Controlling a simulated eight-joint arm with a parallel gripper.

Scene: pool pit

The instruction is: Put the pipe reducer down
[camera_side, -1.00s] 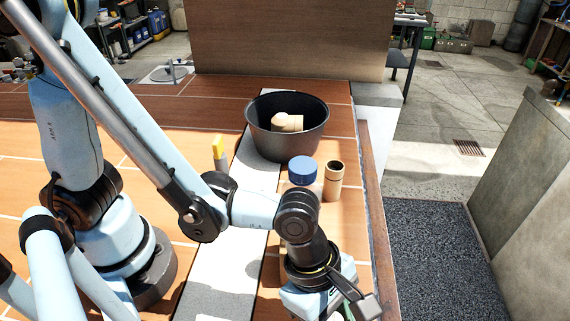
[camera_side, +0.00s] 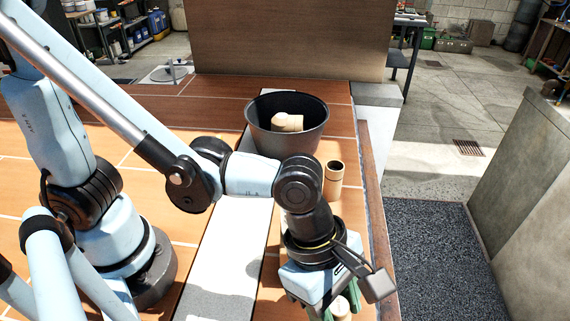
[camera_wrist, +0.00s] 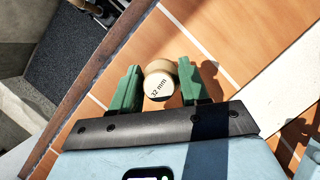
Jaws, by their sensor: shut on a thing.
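The pipe reducer (camera_wrist: 159,85) is a beige, round piece with "32 mm" on its end face. In the wrist view it sits between the two green fingers of my gripper (camera_wrist: 158,88), which is shut on it. In the side view my gripper (camera_side: 334,310) points down at the bottom edge of the picture. A pale end of the reducer (camera_side: 341,311) shows there between the green fingers, partly cut off. A shadow lies on the tiles beside the reducer in the wrist view; I cannot tell its exact height above them.
A black bucket (camera_side: 286,143) with beige pieces (camera_side: 287,122) inside stands farther back. A beige cylinder with a dark band (camera_side: 333,181) stands in front of it, near the bench's right edge. A pale strip (camera_side: 226,255) crosses the orange tiles. Beyond the wooden edge lies a dark mat (camera_side: 445,255).

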